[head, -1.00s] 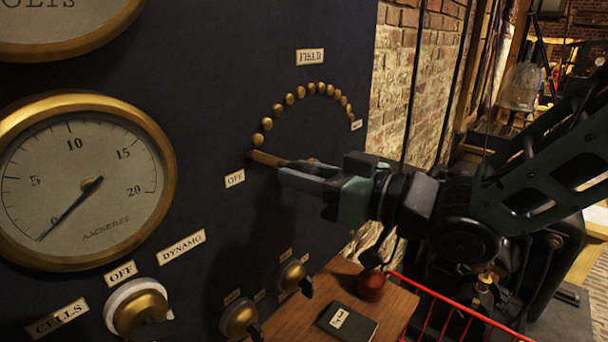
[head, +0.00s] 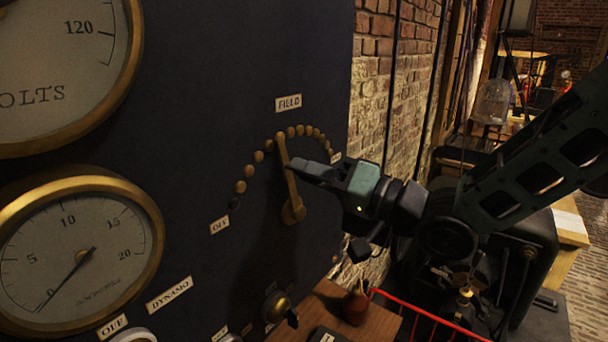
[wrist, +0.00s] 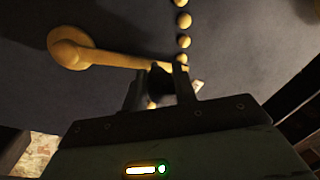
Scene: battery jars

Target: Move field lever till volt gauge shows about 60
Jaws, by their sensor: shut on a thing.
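The field lever (head: 289,186) is a brass arm on the dark panel, with its pivot knob at the lower end. It stands nearly upright, its tip among the upper contact studs, left of the arc's top. My gripper (head: 297,172) is shut on the lever from the right; in the wrist view the fingers (wrist: 160,86) close around a dark part near the lever's far end (wrist: 110,59). The volt gauge (head: 60,60) is cut off at the top left. Its 120 mark shows, but its needle is out of view, so no reading can be told.
The arc of brass studs (head: 258,156) runs from the OFF label (head: 219,225) over the top. The ampere gauge (head: 75,225) below the volt gauge reads near 0. A wooden shelf with a reddish pot (head: 356,306) and a red rail (head: 430,315) lie below my arm.

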